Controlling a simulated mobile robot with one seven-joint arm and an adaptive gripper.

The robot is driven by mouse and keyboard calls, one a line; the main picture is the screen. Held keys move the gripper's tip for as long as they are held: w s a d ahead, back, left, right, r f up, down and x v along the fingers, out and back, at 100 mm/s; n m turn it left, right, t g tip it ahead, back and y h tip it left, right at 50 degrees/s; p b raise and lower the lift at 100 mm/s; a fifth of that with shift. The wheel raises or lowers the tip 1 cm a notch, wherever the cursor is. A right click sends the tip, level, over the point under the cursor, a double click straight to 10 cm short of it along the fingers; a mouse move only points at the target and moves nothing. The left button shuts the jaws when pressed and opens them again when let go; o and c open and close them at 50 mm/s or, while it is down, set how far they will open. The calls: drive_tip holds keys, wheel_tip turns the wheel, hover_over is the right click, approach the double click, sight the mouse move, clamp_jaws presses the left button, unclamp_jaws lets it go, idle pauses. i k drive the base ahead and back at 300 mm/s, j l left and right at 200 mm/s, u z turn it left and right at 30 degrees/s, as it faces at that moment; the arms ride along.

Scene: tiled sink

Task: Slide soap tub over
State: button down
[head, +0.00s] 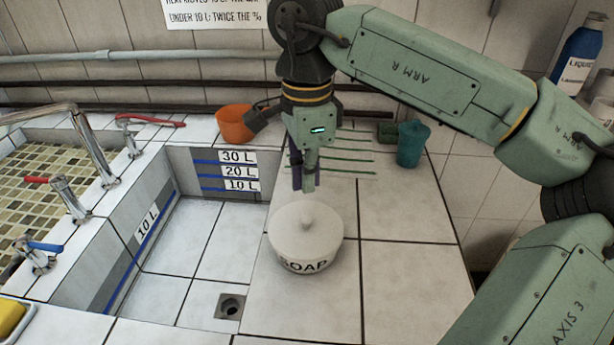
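The soap tub (306,250) is a round white pot with a knobbed lid and the word SOAP on its front. It stands upright on the tiled counter (405,275), just right of the sink basin. My gripper (304,187) points down, with its fingertips just above the lid knob in the picture. I see a gap between the fingertips and the knob, but cannot tell how far behind or over the tub they are. One finger looks purple and one green; they overlap in this view, so their opening is unclear. Nothing shows between them.
The basin (180,235) with litre marks lies left of the tub, and a drain hole (229,306) is near its front. An orange cup (235,123) and a teal cup (411,145) stand behind. Green lines (345,153) mark the counter. Tiles right of the tub are clear.

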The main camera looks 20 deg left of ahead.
sight(298, 267)
drive_tip(key=k+l, duration=0.15)
drive_tip(key=l, duration=0.25)
drive_tip(key=k+l, duration=0.15)
drive_tip(key=l, duration=0.25)
drive_tip(key=k+l, duration=0.1)
drive_tip(key=l, duration=0.3)
drive_tip(key=k+l, duration=0.15)
drive_tip(key=l, duration=0.25)
drive_tip(key=k+l, duration=0.15)
drive_tip(key=l, duration=0.25)
